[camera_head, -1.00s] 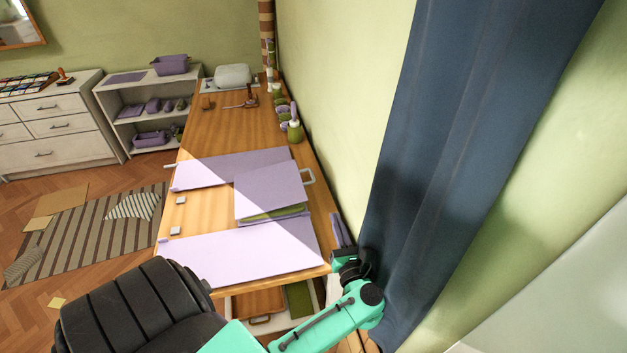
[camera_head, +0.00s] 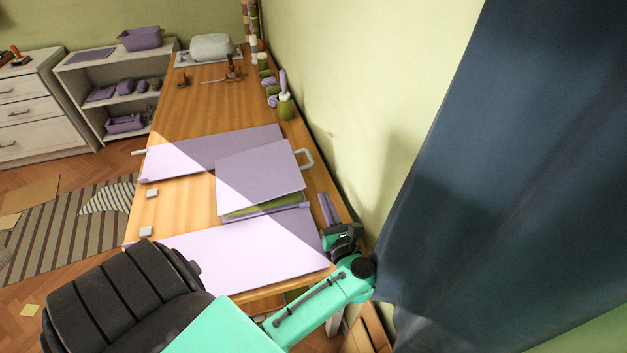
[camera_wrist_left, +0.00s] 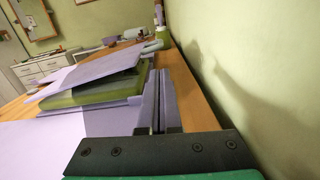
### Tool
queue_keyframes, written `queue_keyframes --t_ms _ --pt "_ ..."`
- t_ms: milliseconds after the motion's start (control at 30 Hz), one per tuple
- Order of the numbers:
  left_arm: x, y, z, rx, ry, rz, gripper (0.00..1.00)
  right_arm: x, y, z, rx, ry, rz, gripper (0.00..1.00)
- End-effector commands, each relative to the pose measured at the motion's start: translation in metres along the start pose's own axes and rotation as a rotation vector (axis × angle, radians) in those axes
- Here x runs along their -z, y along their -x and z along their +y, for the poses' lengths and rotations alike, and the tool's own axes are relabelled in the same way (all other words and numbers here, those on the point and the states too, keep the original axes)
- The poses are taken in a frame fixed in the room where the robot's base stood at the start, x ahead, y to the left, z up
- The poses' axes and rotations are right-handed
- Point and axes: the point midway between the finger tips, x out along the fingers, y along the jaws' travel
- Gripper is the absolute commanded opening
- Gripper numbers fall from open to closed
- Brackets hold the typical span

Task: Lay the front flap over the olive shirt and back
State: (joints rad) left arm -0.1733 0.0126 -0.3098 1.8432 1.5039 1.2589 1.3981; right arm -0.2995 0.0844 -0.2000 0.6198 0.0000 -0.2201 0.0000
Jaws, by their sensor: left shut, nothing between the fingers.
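The front flap (camera_head: 255,258) is a wide pale lilac sheet lying flat across the near end of the wooden table. The olive shirt (camera_head: 262,207) shows as a green strip just beyond it, mostly hidden under a lilac panel (camera_head: 260,175). In the left wrist view the olive shirt (camera_wrist_left: 92,94) is a folded green stack under the tilted panel. My left gripper (camera_head: 326,200) is shut and empty, to the right of the shirt and the flap, near the wall-side table edge. Its two lilac fingers lie together in the left wrist view (camera_wrist_left: 162,74). My right gripper is not in view.
Another lilac sheet (camera_head: 180,158) lies beyond the panel. A green pot (camera_head: 285,107) is farther along the wall. Two small grey blocks (camera_head: 152,193) lie at the left edge. The wall and blue curtain (camera_head: 470,190) are close on the right.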

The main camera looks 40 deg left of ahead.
Motion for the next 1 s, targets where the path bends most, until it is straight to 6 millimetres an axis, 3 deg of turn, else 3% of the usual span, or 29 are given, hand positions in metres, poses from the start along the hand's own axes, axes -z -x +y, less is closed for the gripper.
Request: queue_keyframes --t_ms 33,233,600,700,1000 --pt "0.011 0.001 -0.001 0.000 0.000 0.000 0.00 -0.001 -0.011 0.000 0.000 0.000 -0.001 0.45" --pt "0.007 -0.009 -0.001 0.001 -0.002 -0.003 0.00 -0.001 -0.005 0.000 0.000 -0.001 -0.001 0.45" --pt "0.005 -0.082 0.000 -0.001 -0.003 -0.004 0.00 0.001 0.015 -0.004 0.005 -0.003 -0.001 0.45" --pt "0.007 -0.094 0.000 -0.001 -0.002 -0.003 0.00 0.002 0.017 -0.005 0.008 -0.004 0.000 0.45" --pt "0.009 -0.100 0.000 -0.001 -0.001 0.000 0.00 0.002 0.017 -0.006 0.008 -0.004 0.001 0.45"
